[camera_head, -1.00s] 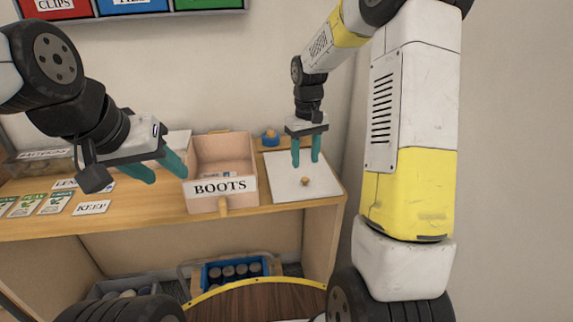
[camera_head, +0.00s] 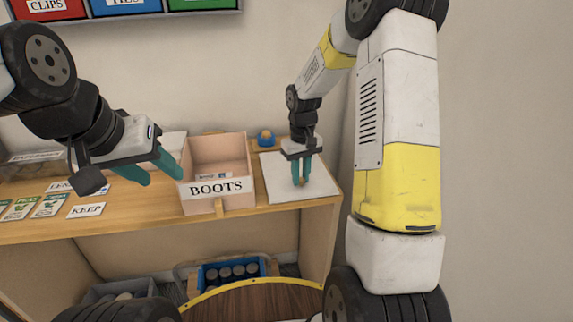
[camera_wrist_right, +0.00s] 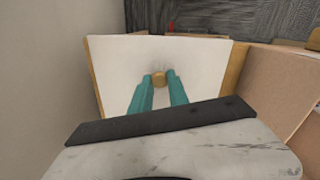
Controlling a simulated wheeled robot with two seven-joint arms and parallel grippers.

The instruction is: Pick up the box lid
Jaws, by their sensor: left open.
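The box lid (camera_head: 275,183), a flat white panel with a small round wooden knob (camera_head: 301,183), lies on the right end of the wooden shelf top. It also shows in the right wrist view (camera_wrist_right: 115,65), with the knob (camera_wrist_right: 159,78) near its middle. My right gripper (camera_head: 301,182) points down over the lid, its teal fingertips on either side of the knob. Whether the fingers press on the knob cannot be told. My left gripper (camera_head: 158,178) is open and empty, left of the box labelled BOOTS (camera_head: 218,205).
The open BOOTS box stands just left of the lid. A small blue item with an orange top (camera_head: 266,138) sits behind the lid. Cards (camera_head: 86,211) lie at the left. A blue crate of jars (camera_head: 232,283) is below the shelf top.

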